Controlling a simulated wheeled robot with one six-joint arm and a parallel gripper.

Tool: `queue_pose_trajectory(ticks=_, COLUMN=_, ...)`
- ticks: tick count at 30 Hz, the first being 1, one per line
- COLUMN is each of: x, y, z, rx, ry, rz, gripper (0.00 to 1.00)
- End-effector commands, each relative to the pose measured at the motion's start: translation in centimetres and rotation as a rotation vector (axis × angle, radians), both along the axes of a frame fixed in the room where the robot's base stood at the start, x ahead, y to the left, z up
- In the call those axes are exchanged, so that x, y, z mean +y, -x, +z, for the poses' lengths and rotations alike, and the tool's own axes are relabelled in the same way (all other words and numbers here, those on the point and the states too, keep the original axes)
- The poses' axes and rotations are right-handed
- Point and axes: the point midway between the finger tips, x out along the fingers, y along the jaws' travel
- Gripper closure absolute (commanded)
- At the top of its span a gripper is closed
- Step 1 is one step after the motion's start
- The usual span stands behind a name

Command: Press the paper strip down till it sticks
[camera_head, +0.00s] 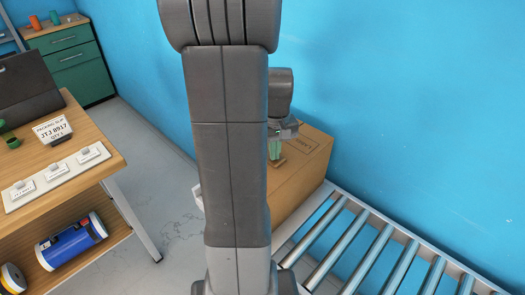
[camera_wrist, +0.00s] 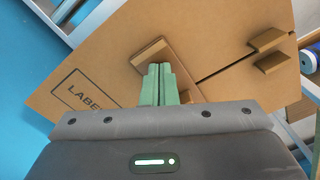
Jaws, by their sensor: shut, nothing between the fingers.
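A cardboard box (camera_head: 305,172) stands on the conveyor behind my arm; its top also fills much of the wrist view (camera_wrist: 110,60). Part of another piece shows beside my fingers. I cannot tell which is the task's strip. My gripper (camera_wrist: 159,68) is shut, its green fingers together and empty, over the near piece. Whether they touch it I cannot tell. In the head view my gripper (camera_head: 275,150) is partly hidden by my arm.
A printed "LABEL" outline (camera_wrist: 80,97) marks the box top. Metal rollers (camera_head: 375,250) run to the lower right along the blue wall. A wooden workbench (camera_head: 95,170) with a white placard (camera_head: 52,129) and small labelled plates stands at the left. Grey floor between is clear.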

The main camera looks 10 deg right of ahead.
Motion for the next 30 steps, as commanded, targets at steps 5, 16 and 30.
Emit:
queue_pose_trajectory(ticks=5, x=0.0, y=0.0, z=1.7, rx=-0.002, ry=0.001, rz=0.0, gripper=1.0)
queue_pose_trajectory(ticks=16, x=0.0, y=0.0, z=4.7, rx=-0.001, ry=0.001, rz=0.0, gripper=1.0)
queue_pose_trajectory(ticks=30, x=0.0, y=0.0, z=5.8, rx=-0.001, ry=0.0, rz=0.0, gripper=1.0)
